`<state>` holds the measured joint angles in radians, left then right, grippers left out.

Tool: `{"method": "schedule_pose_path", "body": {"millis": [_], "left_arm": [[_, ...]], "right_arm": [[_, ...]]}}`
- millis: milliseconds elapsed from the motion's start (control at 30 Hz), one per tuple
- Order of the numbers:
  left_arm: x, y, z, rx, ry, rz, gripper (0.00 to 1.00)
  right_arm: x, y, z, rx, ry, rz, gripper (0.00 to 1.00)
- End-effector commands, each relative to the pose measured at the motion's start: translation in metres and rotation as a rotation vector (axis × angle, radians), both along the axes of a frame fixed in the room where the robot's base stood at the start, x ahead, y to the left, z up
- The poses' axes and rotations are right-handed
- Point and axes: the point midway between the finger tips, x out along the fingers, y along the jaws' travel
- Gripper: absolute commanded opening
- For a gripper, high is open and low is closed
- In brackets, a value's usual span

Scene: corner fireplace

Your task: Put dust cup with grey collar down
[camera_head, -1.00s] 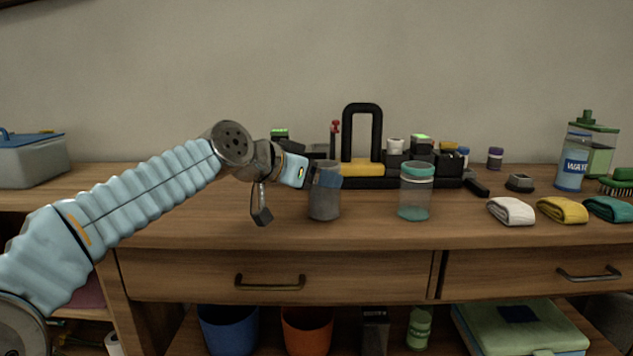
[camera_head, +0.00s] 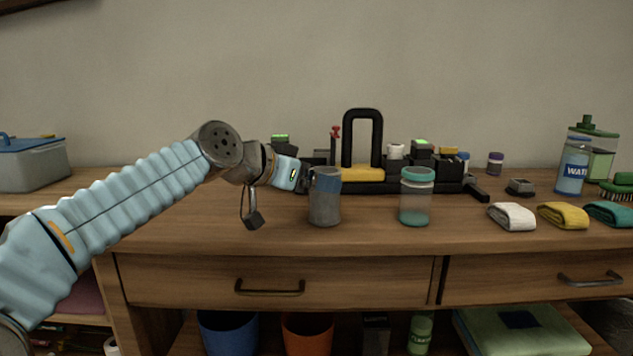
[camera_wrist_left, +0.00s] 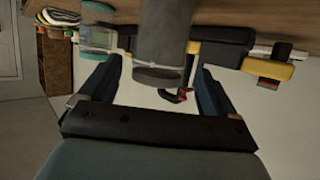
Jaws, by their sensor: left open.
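The dust cup with grey collar (camera_head: 325,210) stands upright on the wooden desk top, left of the teal-lidded cup (camera_head: 416,200). My left gripper (camera_head: 318,180) reaches it from the left at the height of its upper part. In the left wrist view the jaws (camera_wrist_left: 157,68) are open, one finger on each side of the grey cup (camera_wrist_left: 163,45), with gaps showing. The teal-lidded cup also shows there (camera_wrist_left: 98,38), beyond the left finger. A finger hides part of the cup's upper side in the head view. My right gripper is out of view.
A black rack with a tall handle (camera_head: 362,135) stands close behind the cup. Folded white (camera_head: 512,216), yellow and teal cloths lie at the right. A blue-lidded box (camera_head: 32,165) sits far left. The desk front left of the cup is clear.

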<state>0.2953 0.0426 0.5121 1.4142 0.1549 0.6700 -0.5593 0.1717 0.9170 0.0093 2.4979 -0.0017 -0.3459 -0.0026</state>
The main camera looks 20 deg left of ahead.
Motion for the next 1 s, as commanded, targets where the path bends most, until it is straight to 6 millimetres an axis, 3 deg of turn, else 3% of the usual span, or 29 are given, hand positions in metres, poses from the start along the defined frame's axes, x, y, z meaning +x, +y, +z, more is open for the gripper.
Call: {"method": "schedule_pose_path", "body": {"millis": [200, 400, 600, 1000], "left_arm": [[-0.043, 0.023, 0.019, 0.001, -0.004, 0.002, 0.91], [-0.072, 0.039, 0.034, 0.001, -0.003, 0.0, 0.91], [-0.083, 0.045, 0.039, 0.0, 0.0, -0.001, 0.91], [-0.083, 0.045, 0.039, 0.0, 0.0, -0.001, 0.91]], "right_arm": [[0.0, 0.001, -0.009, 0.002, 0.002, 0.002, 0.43], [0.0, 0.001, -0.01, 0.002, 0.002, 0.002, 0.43], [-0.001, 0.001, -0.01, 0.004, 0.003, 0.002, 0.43], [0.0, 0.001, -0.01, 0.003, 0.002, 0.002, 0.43]]}}
